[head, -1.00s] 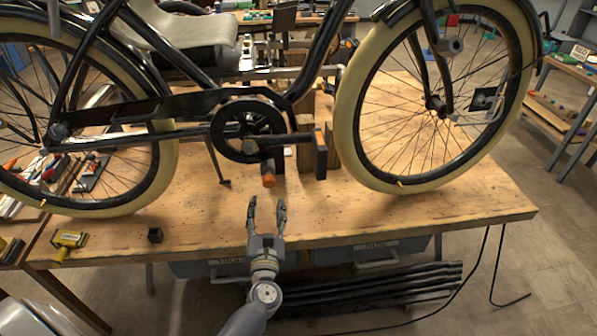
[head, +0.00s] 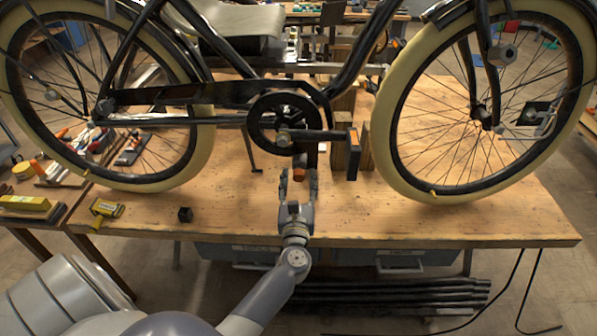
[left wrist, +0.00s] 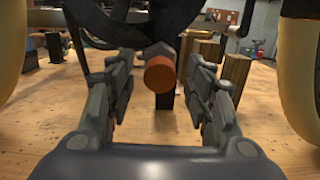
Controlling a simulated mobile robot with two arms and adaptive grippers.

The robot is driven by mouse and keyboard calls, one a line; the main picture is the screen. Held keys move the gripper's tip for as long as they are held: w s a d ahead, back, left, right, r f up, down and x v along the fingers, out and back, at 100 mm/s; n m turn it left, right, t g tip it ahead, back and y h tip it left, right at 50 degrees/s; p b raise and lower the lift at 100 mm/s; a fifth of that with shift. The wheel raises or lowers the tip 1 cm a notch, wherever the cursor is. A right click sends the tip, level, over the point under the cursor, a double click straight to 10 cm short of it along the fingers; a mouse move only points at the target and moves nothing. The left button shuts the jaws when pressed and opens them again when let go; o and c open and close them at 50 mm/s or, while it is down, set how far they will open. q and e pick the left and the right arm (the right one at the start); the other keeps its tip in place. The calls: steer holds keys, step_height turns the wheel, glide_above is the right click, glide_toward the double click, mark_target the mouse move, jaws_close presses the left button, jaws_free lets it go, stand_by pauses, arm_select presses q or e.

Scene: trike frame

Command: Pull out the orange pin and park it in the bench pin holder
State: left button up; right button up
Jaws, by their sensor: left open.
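The orange pin (head: 299,174) sticks out toward me below the crank of the trike (head: 284,123). In the left wrist view its round orange end (left wrist: 159,74) faces the camera, centred between the fingers. My left gripper (head: 298,184) is open, with one finger on each side of the pin's end; I cannot tell whether the tips reach past it. No finger visibly touches it. My right gripper is not in view.
The black pedal (head: 353,152) hangs close to the right of the pin, with wooden blocks (head: 365,142) behind it. The cream-tyred wheels flank the crank. A yellow tool (head: 106,208) lies left of the black block. The wooden bench top (head: 450,220) is clear at front right.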

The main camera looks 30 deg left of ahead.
mark_target(299, 165)
arm_select(q)
steer(key=b+x, duration=0.1)
steer(key=x, duration=0.4)
steer(key=shift+w, duration=0.1)
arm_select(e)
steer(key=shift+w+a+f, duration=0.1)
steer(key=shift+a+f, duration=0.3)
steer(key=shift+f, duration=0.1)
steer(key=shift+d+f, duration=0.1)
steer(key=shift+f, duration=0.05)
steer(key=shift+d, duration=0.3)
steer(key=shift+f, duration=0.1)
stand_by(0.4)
arm_select(q)
jaws_close()
steer(key=shift+o, duration=2)
jaws_free()
steer(key=shift+o, duration=0.2)
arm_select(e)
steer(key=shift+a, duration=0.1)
